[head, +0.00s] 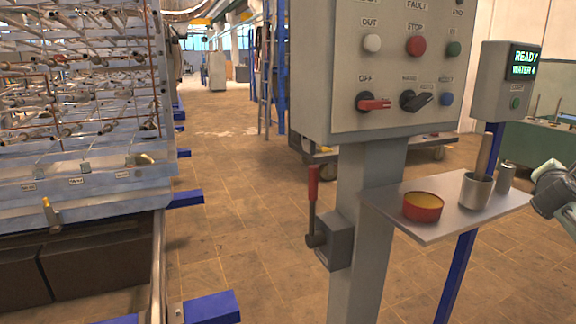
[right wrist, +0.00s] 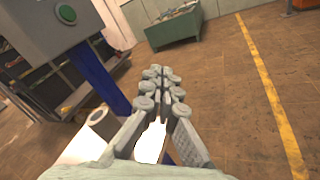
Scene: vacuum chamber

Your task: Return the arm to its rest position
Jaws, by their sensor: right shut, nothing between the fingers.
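My right gripper (head: 552,190) shows at the right edge of the head view, just right of a small metal shelf (head: 450,226). In the right wrist view its fingers (right wrist: 163,76) are closed together, with nothing between the tips. Most of my right arm is outside the head view. My left gripper and arm are not in view.
The shelf holds a red tin (head: 423,207), a metal cup (head: 476,191) with a handle in it, and a small metal cylinder (head: 505,178) close to my gripper. A display box (head: 503,84) reading "READY" stands behind. A control panel (head: 390,112) with switches fills the centre.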

